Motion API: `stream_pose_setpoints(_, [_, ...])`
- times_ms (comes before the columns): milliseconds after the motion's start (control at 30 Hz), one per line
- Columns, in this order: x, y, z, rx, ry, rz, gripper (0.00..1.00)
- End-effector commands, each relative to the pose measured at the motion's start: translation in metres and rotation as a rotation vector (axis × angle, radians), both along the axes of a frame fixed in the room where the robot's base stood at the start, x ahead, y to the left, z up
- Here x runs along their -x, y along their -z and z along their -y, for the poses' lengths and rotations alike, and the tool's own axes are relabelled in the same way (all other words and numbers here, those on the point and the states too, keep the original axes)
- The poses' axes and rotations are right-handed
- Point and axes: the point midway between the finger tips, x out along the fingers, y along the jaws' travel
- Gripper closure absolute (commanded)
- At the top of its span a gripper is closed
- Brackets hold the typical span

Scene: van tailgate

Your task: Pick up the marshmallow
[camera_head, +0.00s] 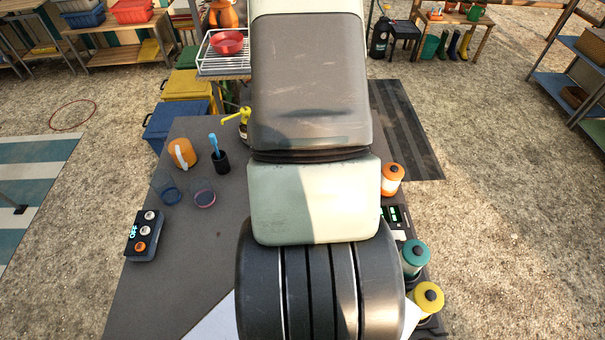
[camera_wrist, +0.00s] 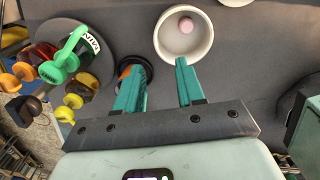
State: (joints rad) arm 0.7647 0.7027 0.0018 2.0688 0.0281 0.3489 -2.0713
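A small pink marshmallow (camera_wrist: 186,25) lies inside a round white bowl (camera_wrist: 162,40) at the top of the wrist view. My gripper (camera_wrist: 160,66) has two teal fingers, spread apart with nothing between them. The fingertips are just below the bowl in the wrist view, with the right one close to its lower rim. I cannot tell their height above it. In the head view my arm hides the marshmallow, the bowl and the gripper.
In the wrist view, a round board (camera_wrist: 94,96) with green, yellow and orange items stands left. The grey table (camera_head: 180,265) holds a control box (camera_head: 145,236), an orange mug (camera_head: 183,153), a dark cup (camera_head: 221,161) and lidded jars (camera_head: 413,257) at right.

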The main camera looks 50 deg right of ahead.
Motion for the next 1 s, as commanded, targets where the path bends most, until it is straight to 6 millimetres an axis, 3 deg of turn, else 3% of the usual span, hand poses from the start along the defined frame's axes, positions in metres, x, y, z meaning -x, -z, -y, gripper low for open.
stream_pose_setpoints(200, [-0.001, 0.037, 0.000, -0.003, -0.002, -0.003, 0.62])
stream_pose_setpoints(467, [-0.002, 0.058, 0.001, -0.001, -0.002, -0.002, 0.62])
stream_pose_setpoints(700, [-0.004, 0.094, 0.004, -0.003, -0.002, -0.002, 0.62])
stream_pose_setpoints(1000, [-0.005, 0.102, 0.005, 0.000, -0.002, 0.000, 0.62])
